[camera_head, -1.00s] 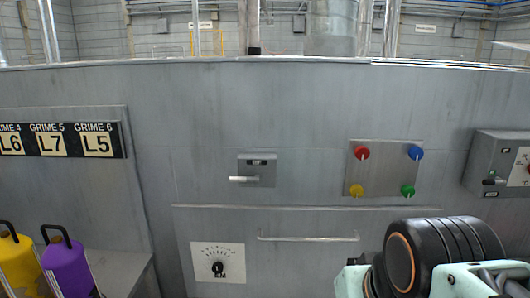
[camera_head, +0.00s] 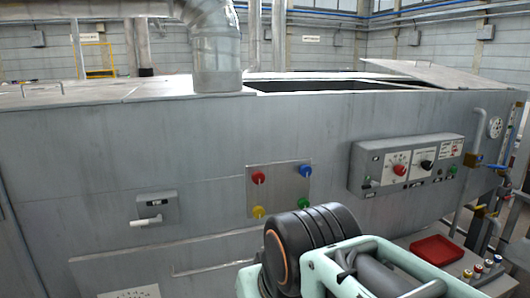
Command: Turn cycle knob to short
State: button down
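A grey control box (camera_head: 364,157) is mounted on the machine wall at the right. It carries a red knob (camera_head: 399,170) on a white dial plate and a black knob (camera_head: 427,165) on another white plate. The printing is too small to read, so I cannot tell which is the cycle knob or where either one points. Part of my arm, mint and black, fills the bottom right, below and left of the box and apart from it in the picture. My gripper is not in view.
A plate (camera_head: 279,184) with red, blue, yellow and green knobs is left of the box. A small box (camera_head: 156,208) with a white handle is farther left. A red tray (camera_head: 436,250) lies at the lower right, near several small buttons. Pipes and a gauge (camera_head: 494,127) stand at the far right.

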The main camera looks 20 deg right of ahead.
aim_at(426, 165)
jog(key=l+z, duration=0.15)
jog(key=z, duration=0.25)
jog(key=k+l+z, duration=0.1)
jog(key=z, duration=0.3)
jog(key=l+z, duration=0.2)
jog(key=z, duration=0.2)
jog(key=l+z, duration=0.2)
jog(key=z, duration=0.15)
jog(key=i+l, duration=0.55)
jog(key=i+l+z, duration=0.1)
jog(key=l, duration=0.3)
jog(key=i+l+z, duration=0.1)
jog(key=l, duration=0.3)
jog(key=i+l, duration=0.1)
jog(key=l, duration=0.3)
jog(key=j+u, duration=0.1)
jog(key=j, duration=0.45)
jog(key=k+j, duration=0.1)
jog(key=j, duration=0.45)
jog(key=k+u, duration=0.05)
